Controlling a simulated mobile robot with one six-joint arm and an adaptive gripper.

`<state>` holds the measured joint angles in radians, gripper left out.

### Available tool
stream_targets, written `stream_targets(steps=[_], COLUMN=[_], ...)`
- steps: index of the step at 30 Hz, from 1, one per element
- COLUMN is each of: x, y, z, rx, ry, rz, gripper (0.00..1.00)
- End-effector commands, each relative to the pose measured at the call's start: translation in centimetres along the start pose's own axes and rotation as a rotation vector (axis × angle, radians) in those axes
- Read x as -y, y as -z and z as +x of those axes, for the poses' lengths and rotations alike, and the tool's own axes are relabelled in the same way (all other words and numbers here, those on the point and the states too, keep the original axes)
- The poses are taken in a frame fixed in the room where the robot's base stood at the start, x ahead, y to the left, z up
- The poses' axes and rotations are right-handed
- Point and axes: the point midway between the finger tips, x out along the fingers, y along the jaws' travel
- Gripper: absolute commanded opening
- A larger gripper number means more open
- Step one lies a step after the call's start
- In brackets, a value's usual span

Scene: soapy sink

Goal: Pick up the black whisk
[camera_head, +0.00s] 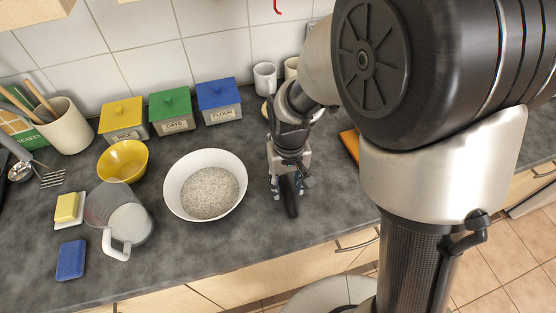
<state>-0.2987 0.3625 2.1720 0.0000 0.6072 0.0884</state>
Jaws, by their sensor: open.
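A long black thing, which looks like the handle of the black whisk (290,203), shows on the grey counter in the head view, right of the white bowl. Its far part is hidden behind my gripper. My gripper (288,186) points down over it and is open, with its fingers about the black handle. I cannot tell whether either finger touches it.
A white bowl of grainy stuff (180,205), a jug (106,206), a yellow bowl (125,158) and a blue sponge-like block (71,260) stand left. Lidded boxes (171,128) and mugs (265,79) line the back. The front counter strip is clear.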

Motion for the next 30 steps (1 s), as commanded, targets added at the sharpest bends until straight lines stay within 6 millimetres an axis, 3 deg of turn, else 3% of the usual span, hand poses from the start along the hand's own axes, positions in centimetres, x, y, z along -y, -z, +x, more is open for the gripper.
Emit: stream_targets(steps=[3,10,27,30], x=[0.02,0.02,0.02,0.02], y=[-0.02,0.01,0.01,0.01], z=[1.57,1.45,1.44,1.44], rx=[0.001,0.000,0.000,0.000], ry=[0.000,0.000,0.000,0.000], rz=[0.000,0.000,0.001,0.001], gripper=[0.40,0.40,0.02,0.00])
